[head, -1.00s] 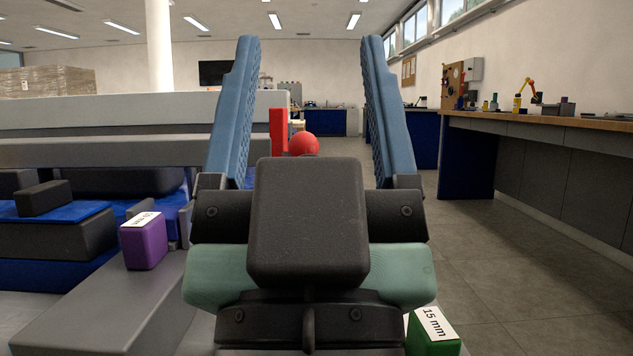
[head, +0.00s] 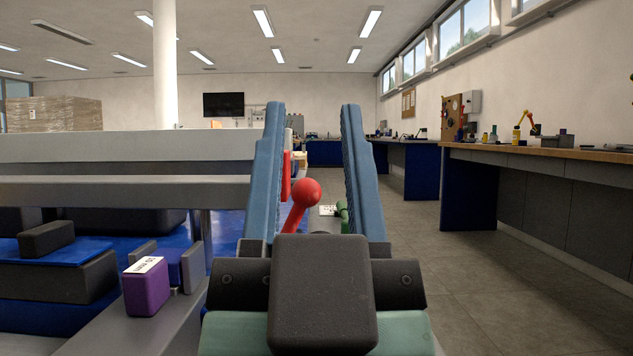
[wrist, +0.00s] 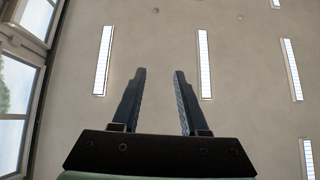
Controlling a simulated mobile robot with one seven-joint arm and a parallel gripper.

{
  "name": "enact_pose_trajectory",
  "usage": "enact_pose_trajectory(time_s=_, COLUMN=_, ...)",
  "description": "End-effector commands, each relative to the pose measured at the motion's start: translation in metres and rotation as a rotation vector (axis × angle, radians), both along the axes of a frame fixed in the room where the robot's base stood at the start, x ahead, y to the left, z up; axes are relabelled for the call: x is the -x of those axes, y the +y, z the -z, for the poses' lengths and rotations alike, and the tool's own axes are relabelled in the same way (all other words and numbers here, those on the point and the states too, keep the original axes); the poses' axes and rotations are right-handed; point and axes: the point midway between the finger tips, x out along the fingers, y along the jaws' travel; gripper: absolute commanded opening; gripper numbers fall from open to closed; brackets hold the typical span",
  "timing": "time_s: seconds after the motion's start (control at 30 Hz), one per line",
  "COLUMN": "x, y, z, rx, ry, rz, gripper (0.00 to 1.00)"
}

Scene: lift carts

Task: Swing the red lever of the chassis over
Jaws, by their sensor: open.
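The red lever (head: 302,203) shows in the head view between my gripper's two blue fingers, with a round red ball at its top, leaning to the upper right. Its lower end is hidden behind my gripper. My gripper (head: 313,108) is open, its fingers pointing up and standing apart on either side of the lever in the picture. I cannot tell how far beyond the fingers the lever is. In the wrist view my gripper (wrist: 159,72) shows open and empty against the ceiling. The grey chassis (head: 110,330) lies at the lower left.
A purple block (head: 147,290) with a white label sits on the chassis at left. A red upright piece (head: 286,175) and a green part (head: 342,212) stand near the lever. Long grey beams (head: 120,190) cross the left. A workbench (head: 560,152) runs along the right, with open floor before it.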

Motion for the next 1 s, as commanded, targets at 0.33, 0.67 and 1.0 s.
enact_pose_trajectory(time_s=0.33, x=-0.056, y=-0.019, z=0.005, rx=-0.375, ry=0.295, rz=-0.329, gripper=0.0)
enact_pose_trajectory(time_s=0.67, x=-0.067, y=-0.044, z=0.038, rx=-0.946, ry=0.533, rz=-0.582, gripper=0.0)
enact_pose_trajectory(time_s=1.0, x=-0.042, y=-0.065, z=0.068, rx=-1.533, ry=0.61, rz=-0.708, gripper=0.0)
